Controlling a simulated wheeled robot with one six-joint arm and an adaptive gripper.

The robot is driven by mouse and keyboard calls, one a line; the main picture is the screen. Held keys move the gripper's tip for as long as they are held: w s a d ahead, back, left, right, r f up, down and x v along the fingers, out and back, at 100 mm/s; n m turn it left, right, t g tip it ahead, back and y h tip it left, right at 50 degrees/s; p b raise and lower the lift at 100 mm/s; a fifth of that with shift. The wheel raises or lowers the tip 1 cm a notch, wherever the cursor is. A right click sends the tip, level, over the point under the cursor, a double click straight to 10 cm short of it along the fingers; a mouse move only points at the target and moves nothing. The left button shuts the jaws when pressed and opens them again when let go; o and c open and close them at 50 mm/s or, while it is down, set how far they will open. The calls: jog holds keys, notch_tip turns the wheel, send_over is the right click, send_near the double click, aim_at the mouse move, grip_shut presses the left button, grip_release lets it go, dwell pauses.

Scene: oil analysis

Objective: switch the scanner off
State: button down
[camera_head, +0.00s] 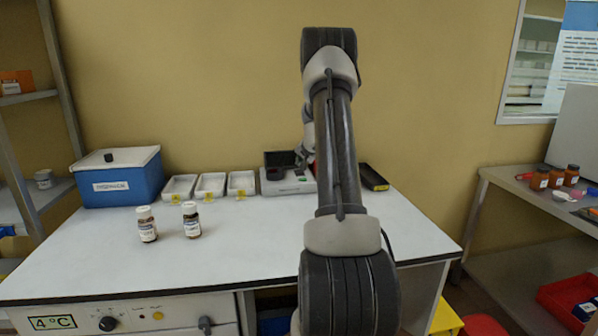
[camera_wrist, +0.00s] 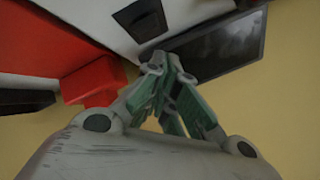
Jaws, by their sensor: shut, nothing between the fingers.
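A pale grey device with a dark raised part, which looks like the scanner (camera_head: 284,185), stands at the back of the white table. My arm hides its right side. In the wrist view its white casing (camera_wrist: 118,42) shows with a black recessed square (camera_wrist: 140,18) and a dark screen-like panel (camera_wrist: 222,45). My gripper (camera_wrist: 158,62) is shut and empty, its fingertips at the near edge of the casing beside the dark panel. I cannot tell whether the tips touch it. In the head view my gripper is mostly hidden behind my arm. No clear on/off sign shows.
A red block (camera_wrist: 88,75) lies close left of the fingertips. Three white trays (camera_head: 211,186), a blue box (camera_head: 120,182) and two small bottles (camera_head: 147,224) stand left on the table (camera_head: 100,265). A dark flat item (camera_head: 374,178) lies right of the device.

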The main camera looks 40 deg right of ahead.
jog(key=shift+s+a+r, duration=0.1)
jog(key=shift+s+r, duration=0.05)
jog(key=shift+r, duration=1.1)
jog(key=shift+s+a+r, duration=0.1)
jog(key=shift+r, duration=1.15)
